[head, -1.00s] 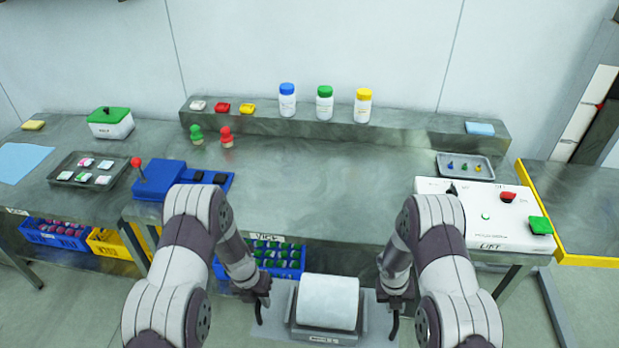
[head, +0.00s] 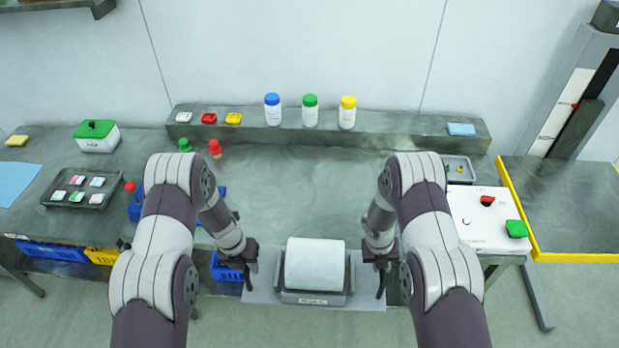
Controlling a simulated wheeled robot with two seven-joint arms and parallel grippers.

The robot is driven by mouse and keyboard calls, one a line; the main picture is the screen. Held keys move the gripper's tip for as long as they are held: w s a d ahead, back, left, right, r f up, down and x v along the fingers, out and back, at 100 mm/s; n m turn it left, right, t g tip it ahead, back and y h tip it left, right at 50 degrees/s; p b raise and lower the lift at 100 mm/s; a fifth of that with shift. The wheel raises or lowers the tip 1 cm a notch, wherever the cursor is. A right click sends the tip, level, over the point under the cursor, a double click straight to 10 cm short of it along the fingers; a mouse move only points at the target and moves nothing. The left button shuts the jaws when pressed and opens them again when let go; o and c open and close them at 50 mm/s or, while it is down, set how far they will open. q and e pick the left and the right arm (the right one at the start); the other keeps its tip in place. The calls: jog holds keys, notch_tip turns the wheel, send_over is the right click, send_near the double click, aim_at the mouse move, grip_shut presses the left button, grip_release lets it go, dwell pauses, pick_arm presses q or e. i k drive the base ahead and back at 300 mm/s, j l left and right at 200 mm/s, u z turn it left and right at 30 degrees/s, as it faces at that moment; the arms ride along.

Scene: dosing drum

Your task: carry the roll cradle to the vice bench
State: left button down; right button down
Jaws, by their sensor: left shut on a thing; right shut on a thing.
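The roll cradle (head: 314,297) is a dark grey tray with a label on its front, on a wider light grey plate. A thick white roll (head: 314,262) lies in it. My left gripper (head: 249,277) is shut at the cradle's left side and my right gripper (head: 381,280) is shut at its right side. The exact grip points are hard to see. The cradle looks level, held in front of the grey middle bench (head: 290,180). A blue device with a red-knobbed lever (head: 134,205) on that bench is mostly hidden by my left arm.
The bench middle is bare. Its back ledge (head: 375,122) carries several bottles and small blocks. Red and green pegs stand near the ledge. A white control box (head: 487,220) sits at right, beside a yellow-edged table (head: 575,205). A blue crate (head: 228,268) sits below the bench.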

aim_at(311, 192)
jog(key=i, duration=1.2)
